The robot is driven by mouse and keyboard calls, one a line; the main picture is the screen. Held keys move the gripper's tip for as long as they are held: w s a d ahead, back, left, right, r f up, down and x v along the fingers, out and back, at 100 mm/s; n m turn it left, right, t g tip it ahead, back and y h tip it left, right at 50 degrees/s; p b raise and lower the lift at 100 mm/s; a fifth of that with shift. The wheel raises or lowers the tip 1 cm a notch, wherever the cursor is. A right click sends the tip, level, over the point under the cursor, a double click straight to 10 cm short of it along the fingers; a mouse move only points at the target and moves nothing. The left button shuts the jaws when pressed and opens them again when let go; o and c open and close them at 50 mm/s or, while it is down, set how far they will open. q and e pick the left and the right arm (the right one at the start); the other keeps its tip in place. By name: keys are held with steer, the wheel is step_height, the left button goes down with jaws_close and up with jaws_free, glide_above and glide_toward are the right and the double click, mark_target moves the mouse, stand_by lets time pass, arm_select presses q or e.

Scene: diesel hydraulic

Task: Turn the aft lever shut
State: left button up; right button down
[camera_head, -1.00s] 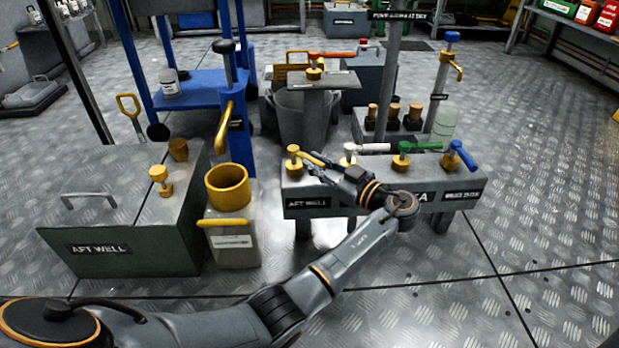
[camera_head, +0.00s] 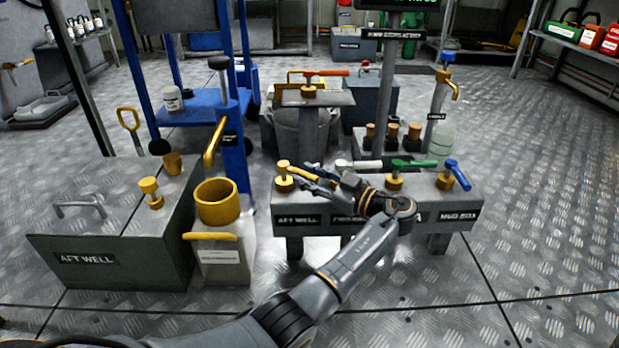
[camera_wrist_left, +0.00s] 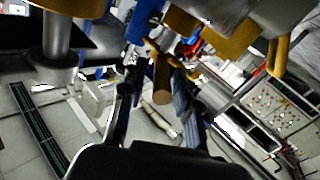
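The aft lever (camera_head: 283,166) is the yellow-handled valve at the left end of the grey valve bench (camera_head: 410,217), above the AFT WELL label (camera_head: 298,220). Its handle points right and partly shows among my fingers. My left gripper (camera_head: 302,177) reaches in from the right at the handle. In the left wrist view a yellow-brown bar, apparently the lever handle (camera_wrist_left: 162,82), lies between the two spread fingers of my left gripper (camera_wrist_left: 157,88). A gap shows beside the bar, so the fingers look open around it. Contact is unclear. My right gripper is out of view.
White (camera_head: 358,164), green (camera_head: 412,164) and blue (camera_head: 458,175) levers stand along the bench to the right. A yellow-rimmed container (camera_head: 218,202) and a grey AFT WELL box (camera_head: 110,255) stand to the left. A red-handled valve (camera_head: 325,73) stands behind. Floor at the right is clear.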

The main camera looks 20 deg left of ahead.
arm_select(q)
steer(key=shift+d, duration=0.15)
steer(key=s+d, duration=0.1)
steer(key=d, duration=0.6)
steer(key=shift+s, duration=0.2)
